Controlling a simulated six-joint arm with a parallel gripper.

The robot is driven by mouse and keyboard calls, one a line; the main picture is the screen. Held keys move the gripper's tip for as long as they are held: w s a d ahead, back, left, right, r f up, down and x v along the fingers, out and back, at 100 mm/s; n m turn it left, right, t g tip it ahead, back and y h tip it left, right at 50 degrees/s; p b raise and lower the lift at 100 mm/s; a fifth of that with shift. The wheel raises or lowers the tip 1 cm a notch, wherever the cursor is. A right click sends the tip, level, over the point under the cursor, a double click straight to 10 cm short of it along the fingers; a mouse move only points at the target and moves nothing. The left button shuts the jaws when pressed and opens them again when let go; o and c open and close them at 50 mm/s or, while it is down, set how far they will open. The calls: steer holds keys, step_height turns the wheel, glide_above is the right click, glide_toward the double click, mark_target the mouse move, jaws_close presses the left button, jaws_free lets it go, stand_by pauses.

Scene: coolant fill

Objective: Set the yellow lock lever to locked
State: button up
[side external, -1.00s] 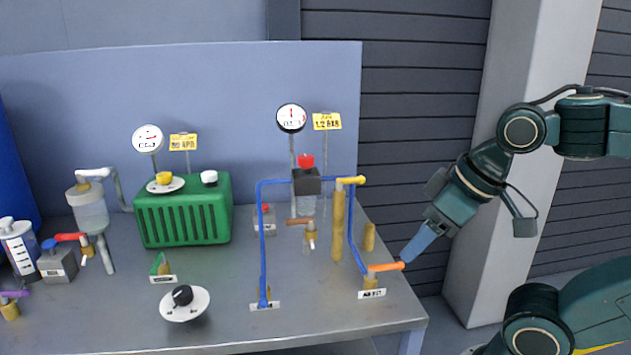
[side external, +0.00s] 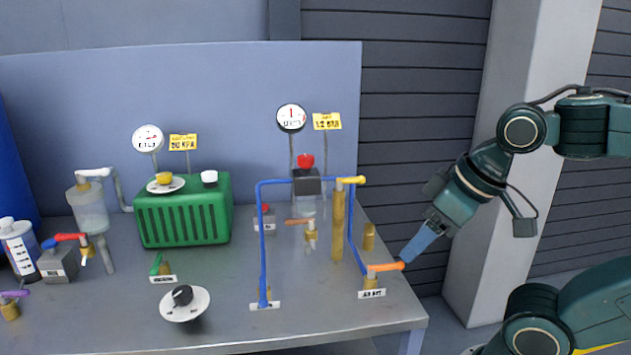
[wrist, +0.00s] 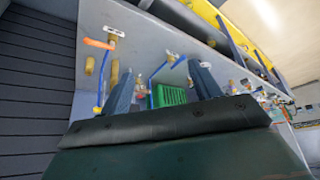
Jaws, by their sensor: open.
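The yellow lever (side external: 350,180) lies about level at the top of the blue pipe frame, beside a tall brass post, in the side external view. Which of its positions means locked cannot be read. My gripper (side external: 407,258) is at the right of the bench, lower than the yellow lever and to its right. Its blue fingertips appear close to the orange lever (side external: 386,266); whether they touch it cannot be told. In the wrist view my gripper (wrist: 163,86) has its two fingers apart with nothing held between them. The orange lever (wrist: 98,44) shows at upper left there.
The blue pipe (side external: 262,240) stands up from the bench (side external: 230,300). A black block with a red cap (side external: 305,160) sits within the pipe frame. A green ribbed tank (side external: 185,215) and a black-knobbed dial (side external: 184,304) are farther left.

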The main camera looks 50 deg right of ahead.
steer(key=shift+w+r, duration=0.1)
steer(key=shift+r, duration=0.05)
steer(key=c, duration=0.5)
step_height(320, 180, up, 8)
steer(key=n+g+h, duration=0.2)
steer(key=n+g, duration=0.2)
steer(key=n, duration=0.5)
glide_above(354, 178)
steer(key=s+a, duration=0.2)
steer(key=x, duration=1.4)
steer(key=shift+a, duration=0.25)
jaws_close()
